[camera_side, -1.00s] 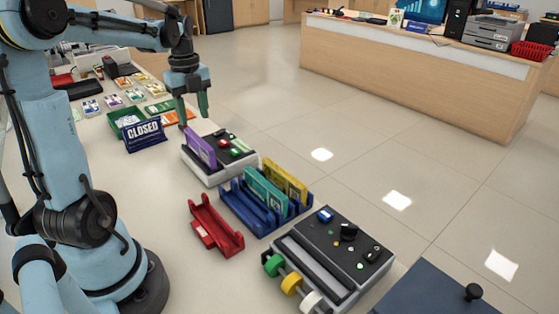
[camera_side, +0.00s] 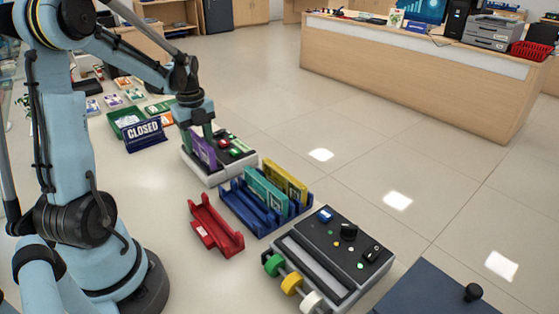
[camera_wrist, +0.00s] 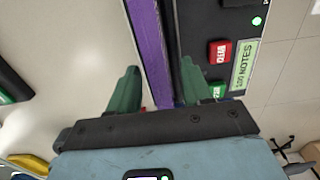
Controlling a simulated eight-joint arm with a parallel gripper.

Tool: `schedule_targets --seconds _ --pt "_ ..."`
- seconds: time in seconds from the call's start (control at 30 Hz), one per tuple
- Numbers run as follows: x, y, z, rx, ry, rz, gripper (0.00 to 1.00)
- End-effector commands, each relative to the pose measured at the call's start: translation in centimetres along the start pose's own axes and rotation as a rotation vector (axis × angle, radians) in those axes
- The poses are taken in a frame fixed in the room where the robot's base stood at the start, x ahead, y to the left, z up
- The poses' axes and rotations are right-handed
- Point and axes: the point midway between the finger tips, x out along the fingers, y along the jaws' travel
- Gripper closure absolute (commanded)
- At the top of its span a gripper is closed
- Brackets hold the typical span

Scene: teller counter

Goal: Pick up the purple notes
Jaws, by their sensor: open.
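The purple notes (camera_side: 203,152) stand upright as a thin slab in a grey-and-black machine (camera_side: 209,178) with red and green buttons. In the wrist view the purple notes (camera_wrist: 150,50) run as a strip between my two fingers. My gripper (camera_side: 200,136) is over the notes with its fingers pointing down, one on each side. In the wrist view my gripper (camera_wrist: 157,92) is open, with gaps between the green fingers and the notes. Whether a finger touches the notes cannot be told from the side view.
A blue rack (camera_side: 236,205) holds teal notes (camera_side: 265,188) and yellow notes (camera_side: 285,180) to the right. A red tray (camera_side: 208,232) lies in front. A CLOSED sign (camera_side: 145,134) and green tray (camera_side: 120,117) stand left. A control box (camera_side: 335,245) sits front right.

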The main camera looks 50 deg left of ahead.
Motion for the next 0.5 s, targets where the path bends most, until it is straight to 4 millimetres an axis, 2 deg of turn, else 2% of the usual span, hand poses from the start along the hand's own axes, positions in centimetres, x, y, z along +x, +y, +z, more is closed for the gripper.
schedule_targets --seconds 0.13,0.43,0.5 --pt "-0.02 0.00 0.00 0.000 0.000 0.000 0.53" --pt "-0.04 0.00 -0.01 0.000 0.000 0.000 0.99" --pt "-0.04 0.00 -0.01 0.000 0.000 0.000 1.00"
